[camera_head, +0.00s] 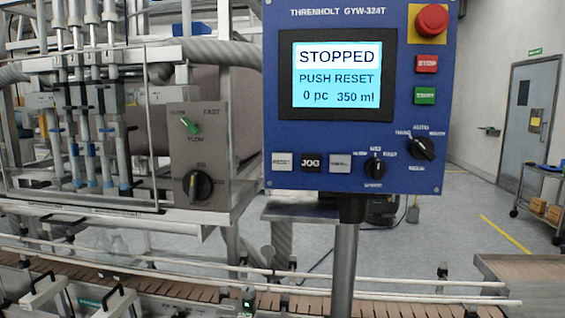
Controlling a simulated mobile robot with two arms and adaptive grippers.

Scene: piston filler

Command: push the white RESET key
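The white RESET key (282,161) is a small square key at the lower left of the blue control panel (280,110). Its small lettering is blurred but reads as RESET. The black JOG key (311,162) sits just right of it, and another white key (340,162) follows. The panel's screen (337,75) reads STOPPED, PUSH RESET, 0 pc, 350 ml. Nothing covers the RESET key. Neither of my grippers shows in this view.
Two black selector knobs, a red STOP key (427,64), a green key (425,96) and a red emergency button (432,20) share the panel. A grey knob box (200,150) stands to its left. A conveyor with rails (400,290) runs below.

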